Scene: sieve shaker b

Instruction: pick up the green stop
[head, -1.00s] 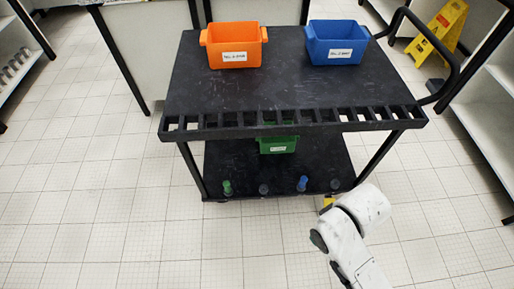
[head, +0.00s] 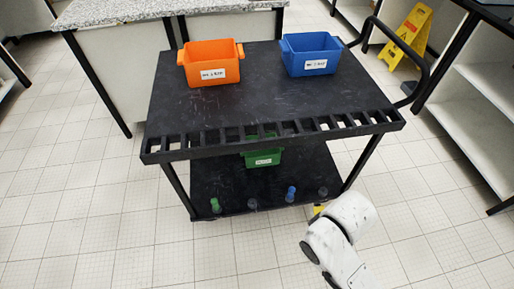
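A small green stop (head: 215,205) stands upright on the lower shelf (head: 270,190) of a black cart, near the shelf's front left edge. To its right in the same row stand a dark stop (head: 252,204), a blue stop (head: 291,193) and another dark one (head: 323,192). My white arm (head: 345,222) reaches in from the bottom right, in front of the cart's right front corner. My gripper's fingers do not show. A small yellow patch (head: 318,209) shows beside the arm; I cannot tell what it is.
The cart's slotted top (head: 250,100) overhangs the lower shelf and carries an orange bin (head: 205,73) and a blue bin (head: 305,66). A green bin (head: 262,158) sits on the lower shelf. A yellow floor sign (head: 408,35) stands back right. The floor in front left is clear.

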